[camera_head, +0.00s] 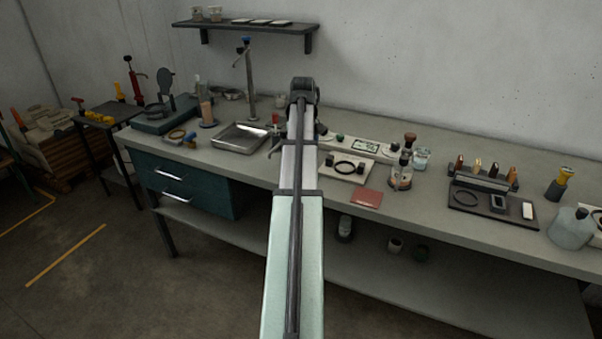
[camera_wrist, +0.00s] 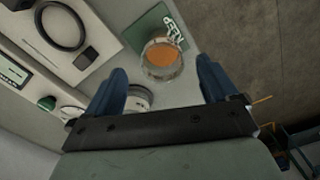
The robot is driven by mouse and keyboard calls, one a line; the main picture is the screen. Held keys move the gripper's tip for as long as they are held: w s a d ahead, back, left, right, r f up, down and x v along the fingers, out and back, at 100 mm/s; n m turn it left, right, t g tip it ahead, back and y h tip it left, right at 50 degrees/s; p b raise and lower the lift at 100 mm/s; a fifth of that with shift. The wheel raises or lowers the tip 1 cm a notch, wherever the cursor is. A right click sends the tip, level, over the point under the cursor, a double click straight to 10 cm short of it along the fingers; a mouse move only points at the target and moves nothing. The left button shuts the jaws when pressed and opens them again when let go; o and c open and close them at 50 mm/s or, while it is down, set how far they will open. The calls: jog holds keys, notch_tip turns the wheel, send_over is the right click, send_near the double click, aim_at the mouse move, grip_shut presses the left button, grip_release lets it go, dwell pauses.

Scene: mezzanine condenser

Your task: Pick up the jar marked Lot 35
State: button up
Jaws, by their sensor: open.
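My gripper (camera_wrist: 162,66) is open in the wrist view, its two blue fingers apart. A clear round jar with orange contents (camera_wrist: 163,57) shows between and just beyond the fingertips, apart from both. It stands by a green card with pale lettering (camera_wrist: 150,28). A whitish round container (camera_wrist: 140,97) shows between the fingers, nearer the palm and partly hidden by it. I can read no Lot 35 mark on any jar. In the head view my arm hides the gripper and the bench beneath it.
Small jars (camera_head: 197,14) stand on the wall shelf (camera_head: 245,27).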

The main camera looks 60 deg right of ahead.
jog(key=shift+w+f, duration=0.15)
jog(key=shift+f, duration=1.9)
jog(key=shift+w+f, duration=0.15)
jog(key=shift+f, duration=1.85)
jog(key=c, duration=1.1)
